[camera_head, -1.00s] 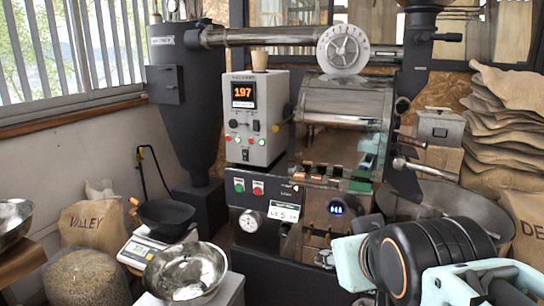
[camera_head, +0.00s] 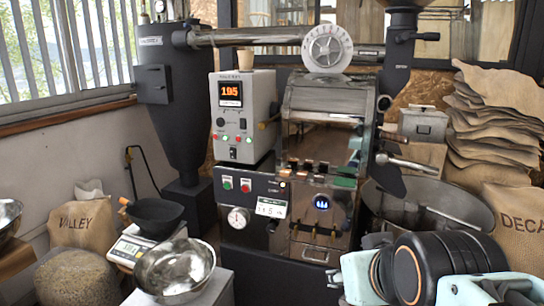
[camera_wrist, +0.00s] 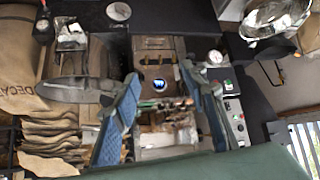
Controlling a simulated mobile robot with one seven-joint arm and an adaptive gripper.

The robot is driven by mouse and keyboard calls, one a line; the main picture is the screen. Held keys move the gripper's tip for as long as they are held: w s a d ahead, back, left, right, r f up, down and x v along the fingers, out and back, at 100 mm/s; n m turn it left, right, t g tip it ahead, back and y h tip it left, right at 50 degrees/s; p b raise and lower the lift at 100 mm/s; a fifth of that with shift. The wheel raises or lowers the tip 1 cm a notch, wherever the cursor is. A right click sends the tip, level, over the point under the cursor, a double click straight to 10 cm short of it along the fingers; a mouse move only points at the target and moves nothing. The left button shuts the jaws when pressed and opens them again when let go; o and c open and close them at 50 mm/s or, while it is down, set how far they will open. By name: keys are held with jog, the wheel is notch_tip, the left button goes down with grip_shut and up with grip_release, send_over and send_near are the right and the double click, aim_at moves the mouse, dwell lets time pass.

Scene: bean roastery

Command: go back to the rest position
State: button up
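My gripper (camera_wrist: 161,82) shows in the wrist view with its two blue-padded fingers spread apart and nothing between them. The roaster (camera_head: 318,205) stands beyond the fingers, apart from them, and its front also shows upside down in the wrist view (camera_wrist: 157,58). In the head view my arm's black and pale teal links fill the lower right corner, and the gripper's fingers cannot be made out there.
A steel bowl (camera_head: 175,268) stands at the front left, beside a scale (camera_head: 131,247) carrying a black pan (camera_head: 155,217). A round cooling tray (camera_head: 430,205) is right of the roaster. Sacks (camera_head: 500,125) are stacked at the right.

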jog(key=s+f+g+p, duration=0.2)
jog(key=s+g, duration=0.1)
jog(key=s, duration=0.4)
notch_tip(320, 180, up, 22)
jog(key=p, duration=2.1)
jog(key=shift+a+m, duration=0.2)
jog(key=shift+m, duration=0.2)
jog(key=shift+f, duration=0.1)
